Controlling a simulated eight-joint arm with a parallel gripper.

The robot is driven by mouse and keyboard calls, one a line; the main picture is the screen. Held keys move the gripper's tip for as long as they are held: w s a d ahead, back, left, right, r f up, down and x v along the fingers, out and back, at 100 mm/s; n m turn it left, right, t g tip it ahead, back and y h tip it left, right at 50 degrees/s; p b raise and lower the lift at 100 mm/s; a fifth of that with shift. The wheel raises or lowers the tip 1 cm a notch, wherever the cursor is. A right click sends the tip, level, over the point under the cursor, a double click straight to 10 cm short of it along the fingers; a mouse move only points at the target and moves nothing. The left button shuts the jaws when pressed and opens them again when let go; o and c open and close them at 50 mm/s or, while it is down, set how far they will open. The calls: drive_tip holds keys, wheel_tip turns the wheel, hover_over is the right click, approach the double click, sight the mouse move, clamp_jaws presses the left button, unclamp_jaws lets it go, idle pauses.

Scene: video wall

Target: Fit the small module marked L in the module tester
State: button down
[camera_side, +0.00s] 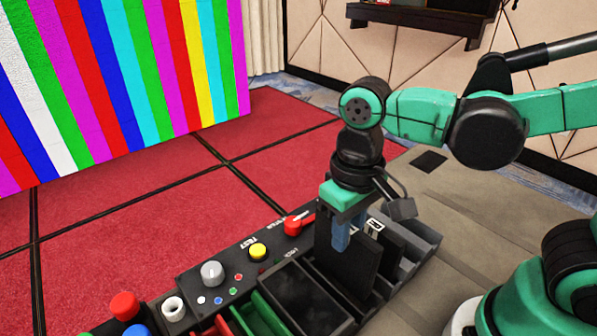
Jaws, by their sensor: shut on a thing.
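My gripper (341,238), with blue fingers, points down and is shut on a dark flat module (345,268). The module is held upright at the right end of the black tester panel (222,288). No L can be read on it from here.
A dark open-topped box (303,297) and a green divider (262,313) lie in front. More dark modules with a white mark (375,225) stand in a grey rack (425,238) just right of my gripper. A red button (125,305) sits at lower left. Red floor behind is clear.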

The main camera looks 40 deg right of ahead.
drive_tip(key=shift+f, duration=0.55)
drive_tip(key=shift+f, duration=0.3)
drive_tip(key=shift+f, duration=1.15)
idle(1.7)
drive_tip(key=shift+c, duration=2.1)
unclamp_jaws()
drive_tip(key=shift+r, duration=4)
drive_tip(key=w+d+f+t, duration=0.1)
drive_tip(key=w+d+t, duration=0.3)
drive_tip(key=d+t, duration=0.3)
drive_tip(key=shift+w+d+f, duration=0.15)
drive_tip(key=shift+d+f, duration=0.2)
drive_tip(key=shift+d, duration=0.15)
